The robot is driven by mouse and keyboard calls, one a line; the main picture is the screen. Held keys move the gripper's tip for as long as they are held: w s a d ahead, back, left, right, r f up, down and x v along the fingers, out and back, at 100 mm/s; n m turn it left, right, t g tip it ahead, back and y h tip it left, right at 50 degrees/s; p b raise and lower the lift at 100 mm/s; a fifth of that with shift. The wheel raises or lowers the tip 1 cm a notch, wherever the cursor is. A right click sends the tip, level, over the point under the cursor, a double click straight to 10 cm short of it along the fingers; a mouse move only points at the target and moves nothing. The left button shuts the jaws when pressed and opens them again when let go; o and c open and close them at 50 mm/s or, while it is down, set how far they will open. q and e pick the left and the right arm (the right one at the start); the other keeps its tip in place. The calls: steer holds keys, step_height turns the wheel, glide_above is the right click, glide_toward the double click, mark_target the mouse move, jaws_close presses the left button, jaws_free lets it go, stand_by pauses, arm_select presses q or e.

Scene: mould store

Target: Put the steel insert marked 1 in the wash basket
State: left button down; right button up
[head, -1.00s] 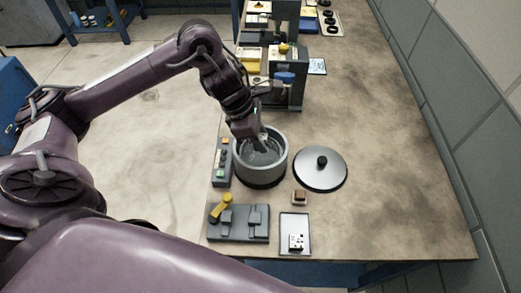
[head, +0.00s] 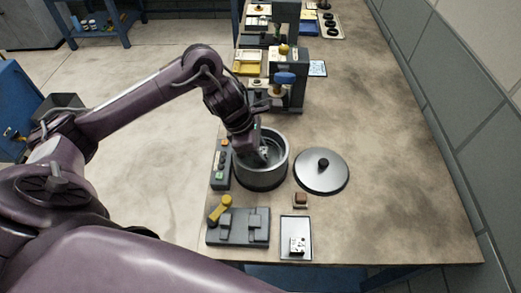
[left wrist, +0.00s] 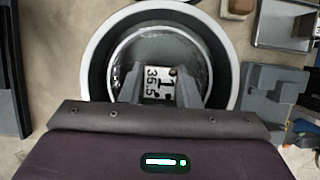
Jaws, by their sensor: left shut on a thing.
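My left gripper (head: 262,153) reaches down into the mouth of a round grey pot (head: 262,182). It is shut on a steel insert (left wrist: 157,78), whose pale face shows a large 1 and smaller figures in the left wrist view. The fingers (left wrist: 160,88) lie on either side of it. The insert is within the pot's rim; whether it touches the bottom I cannot tell. Inside the pot is a shiny round inner wall (left wrist: 203,64), perhaps the wash basket, partly hidden by the fingers. My right gripper is not in view.
A steel lid with a black knob (head: 322,172) lies right of the pot. A control box (head: 220,165) stands close on its left. In front are a grey fixture with a yellow handle (head: 238,228), a small brown block (head: 300,199) and a tray (head: 296,222) holding another marked block (head: 297,245).

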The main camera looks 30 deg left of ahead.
arm_select(q)
steer(key=shift+f+b, duration=0.3)
steer(key=shift+b, duration=0.05)
steer(key=c, duration=1.1)
jaws_free()
steer(key=shift+r+p, duration=0.45)
steer(key=shift+p, duration=0.1)
steer(key=shift+r+p, duration=0.5)
steer(key=shift+p, duration=0.15)
steer(key=p+v, duration=0.1)
steer(key=v, duration=1)
steer(key=shift+s+a+r, duration=0.1)
steer(key=shift+r, duration=0.05)
